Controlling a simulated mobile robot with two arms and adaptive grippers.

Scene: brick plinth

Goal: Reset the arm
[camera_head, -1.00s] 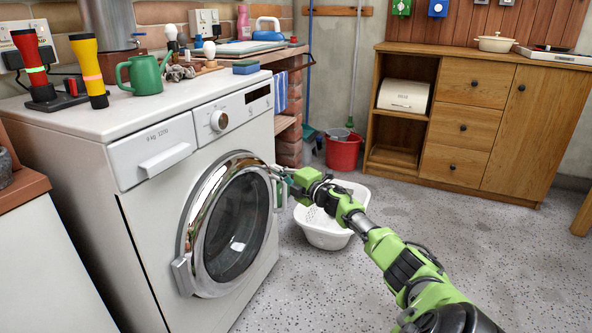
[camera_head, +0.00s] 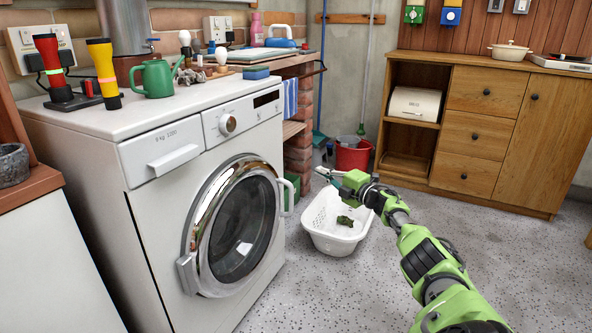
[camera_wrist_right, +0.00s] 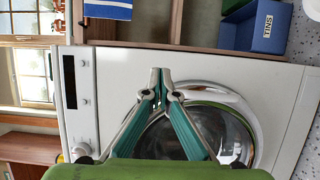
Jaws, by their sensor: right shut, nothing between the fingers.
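My right arm comes in from the lower right in the head view. Its gripper (camera_head: 322,173) is shut and empty, in the air to the right of the washing machine door and above the white basket. In the right wrist view the shut fingertips (camera_wrist_right: 160,75) meet in front of the washing machine, which lies sideways there. The white washing machine (camera_head: 150,215) stands at the left, and its round chrome-rimmed door (camera_head: 205,235) looks shut. The door handle (camera_head: 289,197) is clear of my fingers. My left gripper is out of view.
The white laundry basket (camera_head: 318,232) on the floor holds a dark green item (camera_head: 345,221). A red bucket (camera_head: 353,155) stands behind it. A wooden cabinet (camera_head: 460,190) is at the back right. A blue box (camera_wrist_right: 262,25) shows in the wrist view. Speckled floor lies free in front.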

